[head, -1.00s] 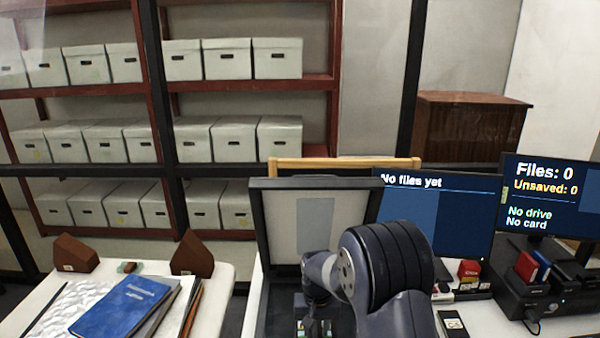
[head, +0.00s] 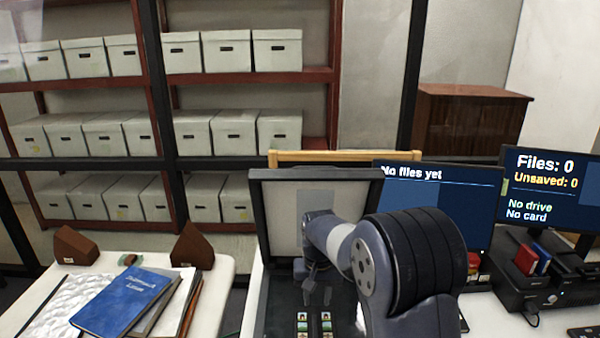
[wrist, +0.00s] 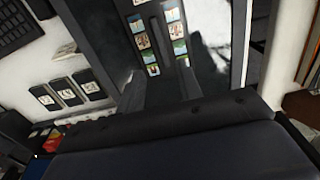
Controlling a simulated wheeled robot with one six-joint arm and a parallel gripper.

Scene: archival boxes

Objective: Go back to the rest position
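My gripper (head: 312,285) hangs over the open dark case (head: 262,300) in the head view, with my arm reaching in from the lower right. It is small and partly hidden there. I see nothing held. Two strips of small pictures (head: 302,325) lie in the case; they also show in the wrist view (wrist: 142,40). The case's raised lid (head: 285,215) stands behind my gripper.
A white side table (head: 222,275) at left bears a blue book (head: 125,300), papers and brown wedge blocks (head: 193,250). Two monitors (head: 545,190) and a black device (head: 520,290) stand at right. Shelves of white boxes (head: 225,52) are behind. Several dark cards (wrist: 67,90) lie beside the case.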

